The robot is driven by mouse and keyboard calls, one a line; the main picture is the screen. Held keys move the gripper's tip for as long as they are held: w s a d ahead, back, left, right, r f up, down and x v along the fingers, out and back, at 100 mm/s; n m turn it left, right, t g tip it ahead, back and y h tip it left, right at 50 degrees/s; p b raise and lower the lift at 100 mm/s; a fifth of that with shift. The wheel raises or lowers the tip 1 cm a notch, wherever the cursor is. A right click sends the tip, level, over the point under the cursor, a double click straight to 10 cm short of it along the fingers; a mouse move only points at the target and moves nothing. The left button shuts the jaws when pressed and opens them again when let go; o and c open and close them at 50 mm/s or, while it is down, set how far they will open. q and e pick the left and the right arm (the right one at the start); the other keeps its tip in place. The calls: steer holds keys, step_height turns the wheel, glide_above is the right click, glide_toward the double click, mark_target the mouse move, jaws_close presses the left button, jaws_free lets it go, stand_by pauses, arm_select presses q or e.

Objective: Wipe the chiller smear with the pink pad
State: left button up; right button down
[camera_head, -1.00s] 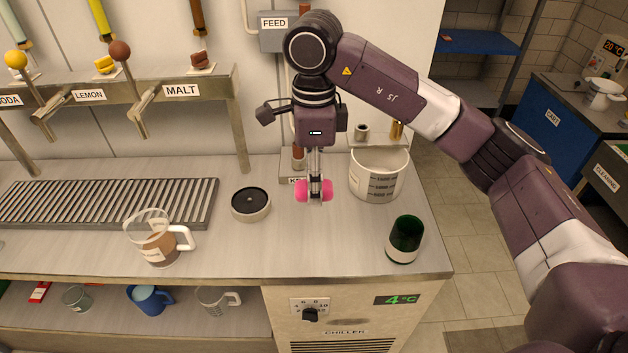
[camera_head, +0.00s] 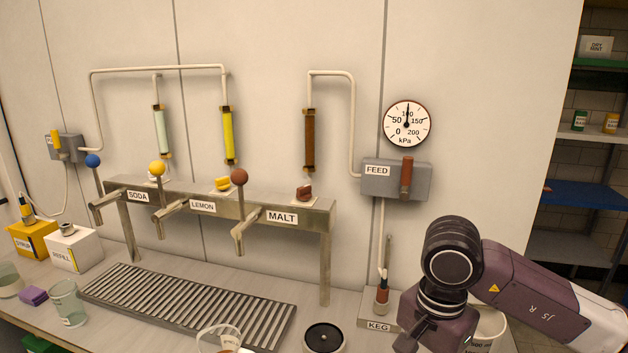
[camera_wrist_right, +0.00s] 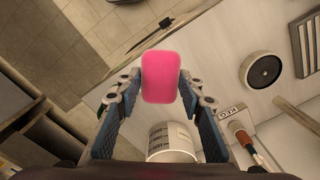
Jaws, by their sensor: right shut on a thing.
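The pink pad (camera_wrist_right: 161,70) is held between the two fingertips of my right gripper (camera_wrist_right: 161,88) in the right wrist view. The gripper is shut on it, and the pad hangs over the counter near its edge. In the head view only my right wrist and arm (camera_head: 450,270) show at the lower right. The pad and fingertips are below that picture. The chiller front and any smear on it show in neither view now. My left gripper is not in view.
A white measuring bucket (camera_wrist_right: 170,140) stands close to my right gripper. A black-topped round dish (camera_head: 324,338) and the KEG box (camera_head: 379,325) are on the counter. Taps and a drip grate (camera_head: 190,305) lie left. Floor (camera_wrist_right: 60,40) shows beyond the counter edge.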

steer(key=s+d+f+n, duration=0.2)
steer(key=s+f+n, duration=0.1)
steer(key=s+n, duration=0.5)
steer(key=shift+n, duration=1.3)
steer(key=shift+s+f, duration=0.1)
